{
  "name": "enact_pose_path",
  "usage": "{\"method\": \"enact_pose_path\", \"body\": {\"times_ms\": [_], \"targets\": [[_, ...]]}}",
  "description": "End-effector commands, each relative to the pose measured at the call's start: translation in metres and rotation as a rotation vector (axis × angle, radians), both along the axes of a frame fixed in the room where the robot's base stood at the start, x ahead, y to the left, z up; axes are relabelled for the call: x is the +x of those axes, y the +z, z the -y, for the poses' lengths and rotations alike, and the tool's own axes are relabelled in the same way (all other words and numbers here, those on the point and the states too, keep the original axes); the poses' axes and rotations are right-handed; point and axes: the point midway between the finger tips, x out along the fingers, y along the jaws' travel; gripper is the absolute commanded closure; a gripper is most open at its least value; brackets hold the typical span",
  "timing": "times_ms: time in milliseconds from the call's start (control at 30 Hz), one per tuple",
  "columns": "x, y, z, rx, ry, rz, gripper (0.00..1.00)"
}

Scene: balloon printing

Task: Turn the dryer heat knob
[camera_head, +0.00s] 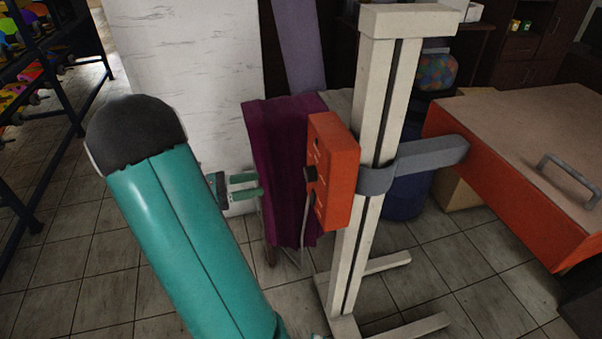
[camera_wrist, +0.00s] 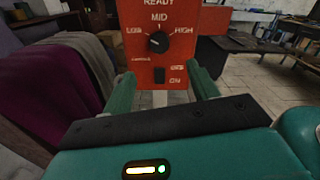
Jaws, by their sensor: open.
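The dryer's orange control box (camera_head: 340,175) is mounted on a pale upright stand (camera_head: 372,130) in the head view. In the wrist view the control box (camera_wrist: 189,22) faces me with the words READY, LOW, MID and HIGH. The black heat knob (camera_wrist: 158,42) sits under MID, and I cannot tell its exact setting. A black switch (camera_wrist: 159,75) is below it. My gripper (camera_wrist: 160,85) is open and empty, with its green fingers apart below the knob and short of the panel. In the head view my gripper (camera_head: 252,185) is left of the box.
A purple cloth (camera_head: 280,165) hangs close behind my gripper. A grey bracket (camera_head: 430,155) reaches from the stand towards an orange-sided table (camera_head: 510,180) at right. A shelf rack (camera_head: 45,75) stands at far left. Tiled floor lies open between.

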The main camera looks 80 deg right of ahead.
Motion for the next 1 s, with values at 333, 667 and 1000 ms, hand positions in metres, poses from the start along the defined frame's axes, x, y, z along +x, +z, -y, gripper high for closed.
{"method": "enact_pose_path", "body": {"times_ms": [333,667,1000], "targets": [[-0.042,0.000,0.027,0.000,-0.005,-0.001,0.41],[-0.096,0.000,0.060,0.000,-0.005,0.000,0.41],[-0.116,0.000,0.073,-0.001,0.000,0.001,0.41]]}}
